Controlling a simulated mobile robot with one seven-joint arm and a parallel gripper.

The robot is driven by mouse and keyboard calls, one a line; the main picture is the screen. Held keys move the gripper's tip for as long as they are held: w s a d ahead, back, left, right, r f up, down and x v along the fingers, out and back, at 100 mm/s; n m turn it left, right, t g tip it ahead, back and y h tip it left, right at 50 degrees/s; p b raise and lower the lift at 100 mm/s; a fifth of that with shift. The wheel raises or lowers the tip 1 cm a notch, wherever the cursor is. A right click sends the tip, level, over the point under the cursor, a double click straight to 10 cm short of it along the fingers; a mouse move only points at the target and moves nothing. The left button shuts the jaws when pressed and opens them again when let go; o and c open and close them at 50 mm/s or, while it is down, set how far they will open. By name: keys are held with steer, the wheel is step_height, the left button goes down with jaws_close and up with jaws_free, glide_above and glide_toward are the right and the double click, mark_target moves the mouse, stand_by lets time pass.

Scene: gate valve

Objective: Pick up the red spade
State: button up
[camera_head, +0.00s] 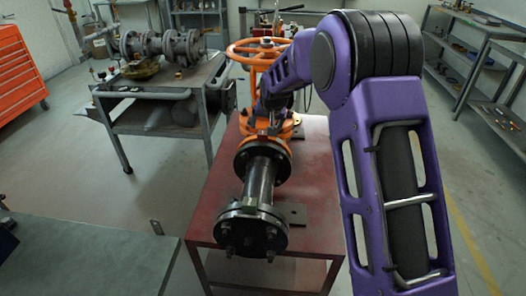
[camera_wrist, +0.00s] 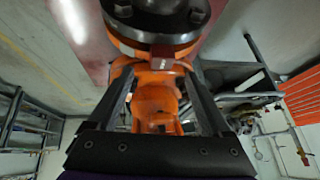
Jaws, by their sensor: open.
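A small dark-red tab (camera_wrist: 163,57), which looks like the red spade, shows in the wrist view at the edge of the dark flange, against the orange valve body. Most of it is hidden, and I cannot tell its full shape. My gripper (camera_wrist: 160,75) is open, its two dark fingers spread on either side of the orange valve body (camera_wrist: 155,100), with the tab just beyond the tips, between them. No contact with the tab is clear. In the head view the orange gate valve (camera_head: 284,128) stands on the red table, and my arm hides much of the gripper there.
The red table (camera_head: 316,180) carries the valve, with its orange handwheel (camera_head: 257,52) above and a dark flanged pipe (camera_head: 259,185) towards the front. A grey bench (camera_head: 165,115) with pipework stands left. Shelving (camera_head: 465,65) stands right.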

mark_target(263, 133)
steer(key=shift+x, duration=2.75)
steer(key=shift+s+a, duration=0.1)
jaws_close()
steer(key=shift+a, duration=0.1)
